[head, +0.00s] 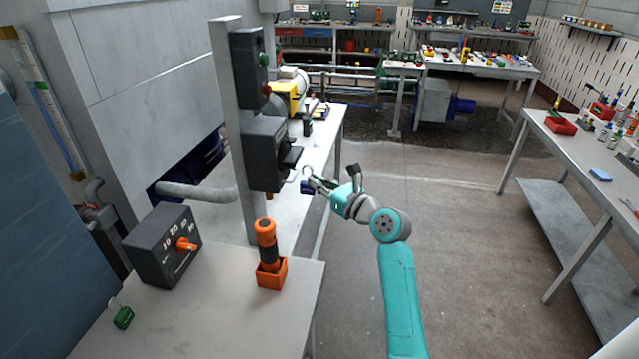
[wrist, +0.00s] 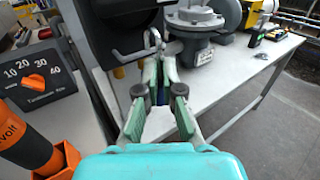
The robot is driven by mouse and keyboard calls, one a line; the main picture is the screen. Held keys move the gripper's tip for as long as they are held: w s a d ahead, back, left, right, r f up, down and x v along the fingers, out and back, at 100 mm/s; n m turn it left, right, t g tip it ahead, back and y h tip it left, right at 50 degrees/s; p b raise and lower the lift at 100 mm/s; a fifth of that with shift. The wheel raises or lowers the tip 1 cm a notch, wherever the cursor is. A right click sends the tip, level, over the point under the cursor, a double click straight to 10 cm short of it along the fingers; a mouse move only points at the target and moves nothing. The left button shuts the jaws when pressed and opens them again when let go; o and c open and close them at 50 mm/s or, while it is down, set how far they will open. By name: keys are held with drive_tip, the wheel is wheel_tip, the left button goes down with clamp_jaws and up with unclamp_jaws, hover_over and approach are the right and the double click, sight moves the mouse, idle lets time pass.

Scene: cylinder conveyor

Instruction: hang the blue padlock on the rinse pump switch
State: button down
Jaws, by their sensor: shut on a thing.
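My gripper (head: 311,184) is shut on the blue padlock (head: 306,188), just right of the post. The padlock's shackle (head: 305,173) points up. In the wrist view the shackle (wrist: 153,40) rises beyond the fingertips (wrist: 159,68); the padlock body is mostly hidden by the fingers there.
A smaller control box (head: 249,68) sits higher on the post (head: 230,120). On the near table (head: 230,315) are a dial box (head: 160,245), an orange-and-black tool (head: 266,240) in an orange holder, and a green padlock (head: 123,318). The floor right of my arm is clear.

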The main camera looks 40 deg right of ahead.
sight(303, 190)
drive_tip(key=shift+w+a+r, duration=0.1)
drive_tip(key=shift+w+a, duration=1.1)
drive_tip(key=shift+w, duration=0.25)
idle(0.9)
drive_tip(key=shift+f, duration=0.2)
drive_tip(key=shift+w+a+f, duration=0.1)
drive_tip(key=shift+a+f, duration=0.1)
drive_tip(key=shift+f, duration=1)
drive_tip(key=shift+d+f, duration=0.15)
drive_tip(key=shift+f, duration=0.05)
drive_tip(key=c, duration=1.2)
unclamp_jaws()
drive_tip(key=shift+d, duration=0.1)
drive_tip(key=shift+c, duration=0.2)
drive_tip(key=s, duration=1.2)
drive_tip(key=shift+d, duration=0.45)
